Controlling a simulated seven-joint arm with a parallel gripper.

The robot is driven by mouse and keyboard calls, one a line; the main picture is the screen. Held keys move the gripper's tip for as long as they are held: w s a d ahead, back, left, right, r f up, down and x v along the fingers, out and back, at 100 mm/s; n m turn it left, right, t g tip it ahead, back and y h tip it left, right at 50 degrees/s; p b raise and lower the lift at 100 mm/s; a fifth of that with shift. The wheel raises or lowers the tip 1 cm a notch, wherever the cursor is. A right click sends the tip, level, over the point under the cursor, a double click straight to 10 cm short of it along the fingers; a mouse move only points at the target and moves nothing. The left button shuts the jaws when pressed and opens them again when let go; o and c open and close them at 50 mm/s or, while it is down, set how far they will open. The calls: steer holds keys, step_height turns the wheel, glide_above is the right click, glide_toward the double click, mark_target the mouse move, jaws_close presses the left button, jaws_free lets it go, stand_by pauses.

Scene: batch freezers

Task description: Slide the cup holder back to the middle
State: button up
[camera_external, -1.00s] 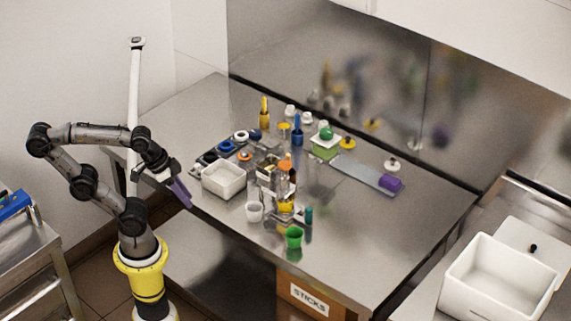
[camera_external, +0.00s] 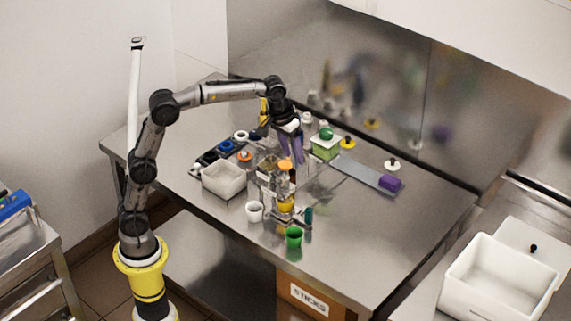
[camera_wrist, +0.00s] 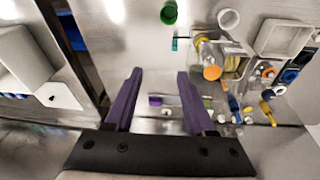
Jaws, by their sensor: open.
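A clear-walled station (camera_external: 270,185) with an orange cap (camera_external: 285,164) stands mid-table. At its front right, a small plate carries a yellow cup (camera_external: 286,205) and a teal upright handle (camera_external: 308,213). This looks like the cup holder, but I cannot tell its exact outline. The teal handle also shows in the wrist view (camera_wrist: 175,43), left of the station. My gripper (camera_external: 291,155), with purple fingers, is open and empty above the table behind the station. In the wrist view my fingers (camera_wrist: 160,74) are apart with bare steel between their tips.
A green cup (camera_external: 294,236) and white cup (camera_external: 254,211) stand near the front edge. A white bin (camera_external: 224,184) is left of the station. A grey strip (camera_external: 360,172) with a purple block (camera_external: 391,183) lies right. Bottles crowd the back; the table's right front is clear.

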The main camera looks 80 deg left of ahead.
steer(key=w+a+f+n+g, duration=0.1)
steer(key=w+a+f, duration=0.2)
steer(key=f, duration=0.2)
steer(key=w+a+f+g, duration=0.1)
steer(key=w+a+f, duration=0.1)
steer(key=w+f, duration=0.15)
glide_toward(309, 209)
steer(key=shift+g, duration=0.3)
steer(key=f, duration=1)
steer(key=shift+w+a+f, duration=0.2)
steer(key=shift+w+f, duration=0.05)
steer(key=shift+f, duration=0.15)
jaws_close()
steer(key=shift+r, duration=0.1)
